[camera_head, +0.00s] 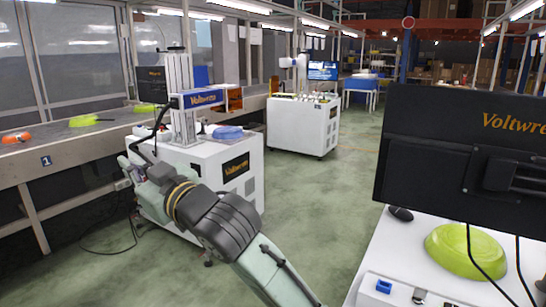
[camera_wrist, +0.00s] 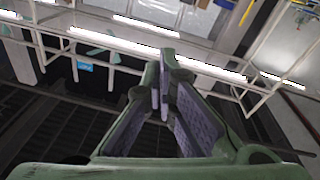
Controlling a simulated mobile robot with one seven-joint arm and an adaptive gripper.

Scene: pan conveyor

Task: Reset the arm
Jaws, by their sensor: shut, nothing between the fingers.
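My arm (camera_head: 217,220) reaches from the bottom of the head view up to the left, in front of a white Voltwrex cabinet. My gripper (camera_wrist: 163,78) shows in the wrist view with its two green, grey-padded fingers together at the tips and nothing between them. In the head view, the arm's far end is small, and its fingers are hard to make out against the cabinet. The wrist view looks toward ceiling lights and white frames, and no object is near the fingers.
A long counter (camera_head: 60,152) on the left bears a green pan (camera_head: 85,121) and an orange item (camera_head: 16,137). The white cabinet (camera_head: 245,190) stands close to my arm. At right are a monitor (camera_head: 440,140) and a green pan (camera_head: 465,250) on a white table. Green floor (camera_head: 330,200) between is clear.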

